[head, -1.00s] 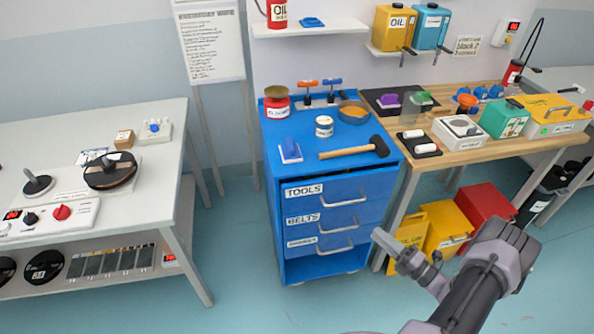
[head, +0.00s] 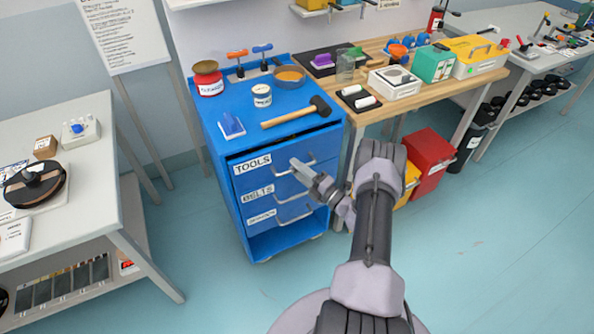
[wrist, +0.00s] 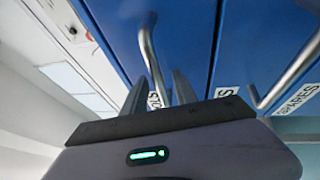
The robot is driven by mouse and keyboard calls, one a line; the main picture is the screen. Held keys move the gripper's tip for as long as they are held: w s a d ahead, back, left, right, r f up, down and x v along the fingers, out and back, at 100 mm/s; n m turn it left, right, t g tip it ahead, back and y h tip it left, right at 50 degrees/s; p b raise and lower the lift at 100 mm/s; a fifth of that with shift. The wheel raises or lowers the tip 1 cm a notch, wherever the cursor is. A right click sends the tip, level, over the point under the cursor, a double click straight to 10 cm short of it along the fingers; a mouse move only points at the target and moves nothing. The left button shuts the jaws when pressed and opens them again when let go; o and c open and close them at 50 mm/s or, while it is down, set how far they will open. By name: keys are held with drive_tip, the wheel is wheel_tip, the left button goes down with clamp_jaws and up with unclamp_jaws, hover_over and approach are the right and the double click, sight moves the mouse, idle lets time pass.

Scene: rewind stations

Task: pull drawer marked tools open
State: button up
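The blue cabinet (head: 225,185) has three drawers, each with a metal bar handle.
Below are the BELTS drawer (head: 268,198) and a third drawer. A mallet (head: 300,112), tins and a brush lie on the cabinet top. A wooden bench (head: 430,87) with a red bin (head: 428,160) below stands right. A white table (head: 95,190) stands left. The floor in front is clear.

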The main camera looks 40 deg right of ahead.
drive_tip(key=shift+c, duration=0.4)
clamp_jaws()
idle(1.1)
